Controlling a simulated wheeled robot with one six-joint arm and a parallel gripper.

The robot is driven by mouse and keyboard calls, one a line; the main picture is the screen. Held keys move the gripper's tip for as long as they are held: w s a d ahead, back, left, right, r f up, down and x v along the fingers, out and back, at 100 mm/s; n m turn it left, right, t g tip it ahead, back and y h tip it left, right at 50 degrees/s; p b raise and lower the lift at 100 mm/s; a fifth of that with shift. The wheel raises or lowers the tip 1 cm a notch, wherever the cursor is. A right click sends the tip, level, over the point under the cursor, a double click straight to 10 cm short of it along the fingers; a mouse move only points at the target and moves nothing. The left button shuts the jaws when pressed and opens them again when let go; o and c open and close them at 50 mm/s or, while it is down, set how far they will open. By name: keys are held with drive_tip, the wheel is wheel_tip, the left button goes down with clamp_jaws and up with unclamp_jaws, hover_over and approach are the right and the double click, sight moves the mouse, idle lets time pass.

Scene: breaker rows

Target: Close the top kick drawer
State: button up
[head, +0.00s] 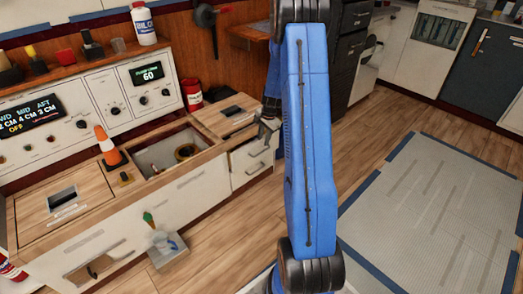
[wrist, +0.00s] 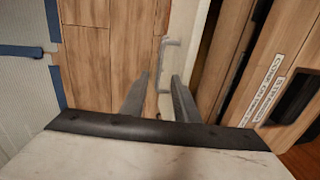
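The top kick drawer (head: 241,158) is a white front with a metal bar handle (head: 259,150), low in the cabinet just left of my blue arm in the head view. In the wrist view its front (wrist: 188,32) stands off from the wooden cabinet with a dark gap behind it, so the drawer looks pulled out. My gripper (head: 270,132) is close to this drawer. In the wrist view my gripper (wrist: 161,84) has its two fingers apart with nothing held. The handle (wrist: 166,60) shows just beyond the fingertips; contact cannot be told.
Another handle (head: 255,168) sits below on the same unit. The wooden counter (head: 222,115) with a dark recess is above. A grey mat (head: 430,215) and clear floor lie right.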

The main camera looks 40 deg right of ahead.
wheel_tip(320, 180, down, 9)
drive_tip(key=w, duration=0.1)
drive_tip(key=shift+w+r, duration=0.2)
drive_tip(key=shift+w, duration=0.15)
drive_tip(key=shift+a, duration=0.1)
clamp_jaws()
